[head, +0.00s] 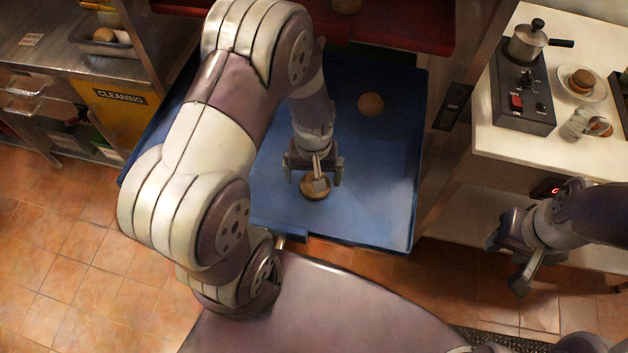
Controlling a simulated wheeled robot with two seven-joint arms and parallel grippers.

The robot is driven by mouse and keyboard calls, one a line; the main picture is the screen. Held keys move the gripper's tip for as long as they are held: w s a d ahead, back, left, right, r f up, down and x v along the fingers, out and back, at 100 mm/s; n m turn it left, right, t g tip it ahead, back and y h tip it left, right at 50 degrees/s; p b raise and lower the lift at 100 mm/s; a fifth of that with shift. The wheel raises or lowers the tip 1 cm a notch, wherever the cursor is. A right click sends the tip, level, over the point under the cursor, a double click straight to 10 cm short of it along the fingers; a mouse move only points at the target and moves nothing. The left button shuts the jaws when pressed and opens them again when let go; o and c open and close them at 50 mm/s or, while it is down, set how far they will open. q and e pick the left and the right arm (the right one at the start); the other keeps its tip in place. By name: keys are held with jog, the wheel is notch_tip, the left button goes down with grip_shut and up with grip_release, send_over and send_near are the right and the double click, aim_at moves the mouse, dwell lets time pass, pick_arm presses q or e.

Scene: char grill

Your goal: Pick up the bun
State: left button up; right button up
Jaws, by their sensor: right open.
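A round brown bun (312,192) lies on the blue surface, near its front edge. My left gripper (316,172) points down right over this bun, and its parts cover the bun's far side. I cannot tell whether its fingers touch the bun or have closed on it. A second round bun (371,104) lies on the blue surface farther back and to the right, clear of both grippers. My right gripper (508,262) is open and empty, low at the right in front of the white counter.
The blue surface (395,200) is mostly bare. The white counter (570,165) at the right holds a black burner with a pot (527,42) and a plate with a burger (583,82). A dark red shelf (400,22) overhangs the back. A metal counter (60,60) stands at the left.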

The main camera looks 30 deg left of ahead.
pick_arm(q)
jog(key=shift+d+f, duration=0.2)
jog(key=shift+f, duration=0.4)
jog(key=shift+d+f, duration=0.2)
jog(key=shift+f, duration=0.4)
jog(key=shift+a, duration=0.25)
jog(key=shift+c, duration=0.9)
jog(key=shift+d, duration=0.15)
jog(key=c, duration=0.9)
